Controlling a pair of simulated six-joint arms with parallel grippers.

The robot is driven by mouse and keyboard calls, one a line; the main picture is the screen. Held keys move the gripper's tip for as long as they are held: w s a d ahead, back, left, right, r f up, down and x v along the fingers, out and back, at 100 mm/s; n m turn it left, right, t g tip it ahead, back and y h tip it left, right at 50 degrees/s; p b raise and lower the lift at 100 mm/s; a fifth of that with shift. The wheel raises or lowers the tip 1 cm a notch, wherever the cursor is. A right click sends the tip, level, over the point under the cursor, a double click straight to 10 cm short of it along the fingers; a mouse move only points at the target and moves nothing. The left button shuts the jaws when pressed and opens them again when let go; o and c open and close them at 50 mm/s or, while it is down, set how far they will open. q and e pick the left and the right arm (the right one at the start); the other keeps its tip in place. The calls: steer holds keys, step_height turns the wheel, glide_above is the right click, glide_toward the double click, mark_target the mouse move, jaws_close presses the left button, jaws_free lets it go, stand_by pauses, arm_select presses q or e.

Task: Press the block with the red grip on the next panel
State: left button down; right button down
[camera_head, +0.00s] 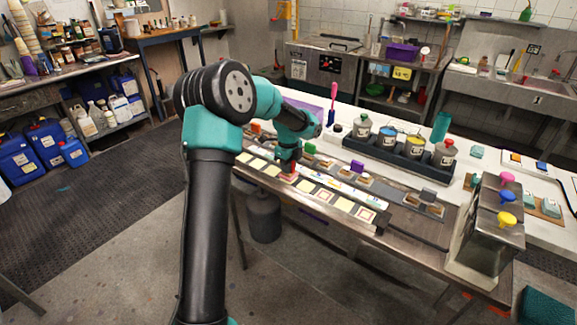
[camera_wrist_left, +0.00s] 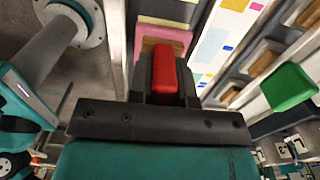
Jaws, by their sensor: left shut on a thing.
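My left gripper (camera_head: 287,168) is low over the row of small square panels. In the left wrist view its jaws (camera_wrist_left: 166,88) are shut on the red grip (camera_wrist_left: 165,66) of a block. A pink and brown surface (camera_wrist_left: 152,36) shows just beyond the grip; whether the block touches a panel is hidden. In the head view, pale yellow panels (camera_head: 256,163) lie to the left of the gripper. Other panels, some with square prints (camera_head: 366,214), lie to its right along the metal-edged bench. My right gripper is not in view.
Behind the row stand blocks with a green grip (camera_head: 309,147), a purple grip (camera_head: 357,167) and a grey grip (camera_head: 428,196). A dark tray (camera_head: 400,163) holds several labelled bottles. Metal containers with coloured knobs (camera_head: 507,220) stand at the right end.

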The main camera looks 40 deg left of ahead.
arm_select(q)
steer(key=shift+f, duration=0.15)
steer(key=shift+f, duration=0.35)
steer(key=shift+r, duration=0.2)
stand_by(0.6)
steer(key=shift+r, duration=3.3)
